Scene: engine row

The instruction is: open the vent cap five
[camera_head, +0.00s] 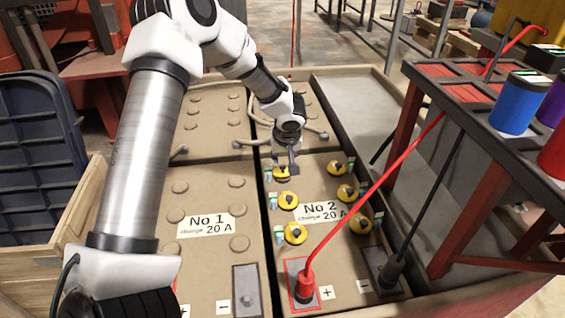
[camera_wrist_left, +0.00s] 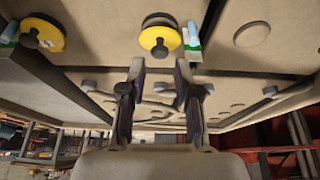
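Several yellow vent caps with dark knobs sit in two rows on the battery marked No 2. No number shows on the caps, so I cannot tell which is five. My left gripper (camera_head: 287,163) is just over the far-left cap (camera_head: 281,172). In the left wrist view the gripper (camera_wrist_left: 160,68) has its two fingers apart with nothing between them. A yellow cap (camera_wrist_left: 160,38) lies just beyond the fingertips, apart from them. A second cap (camera_wrist_left: 43,34) is at the upper left. My right gripper is not in view.
The No 1 battery (camera_head: 208,258) has plain, flat caps. A red clamp (camera_head: 306,284) and a black clamp (camera_head: 391,270) sit at the near end of No 2, their cables rising rightward. A rack with a blue can (camera_head: 517,103) stands at the right.

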